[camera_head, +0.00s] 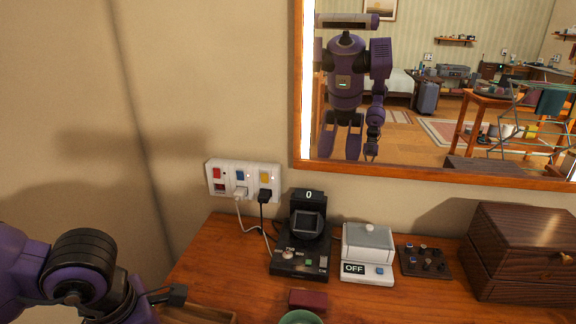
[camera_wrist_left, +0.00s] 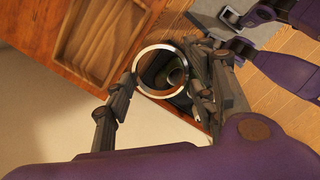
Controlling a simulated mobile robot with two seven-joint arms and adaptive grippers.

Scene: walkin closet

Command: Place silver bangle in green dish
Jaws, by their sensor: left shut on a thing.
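A silver bangle (camera_wrist_left: 136,75) shows as a bright ring in the left wrist view. My left gripper (camera_wrist_left: 160,72) is shut on it, with a finger at either side of the ring. In the head view my left arm (camera_head: 85,265) comes in at the lower left; the bangle cannot be made out there. The green dish (camera_head: 300,317) is at the bottom edge of the head view, mostly cut off, on the wooden table. The gripper is left of the dish. My right gripper is not directly in view.
A wooden tray (camera_wrist_left: 100,40) lies near the table edge. A mirror (camera_head: 430,110) hangs behind.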

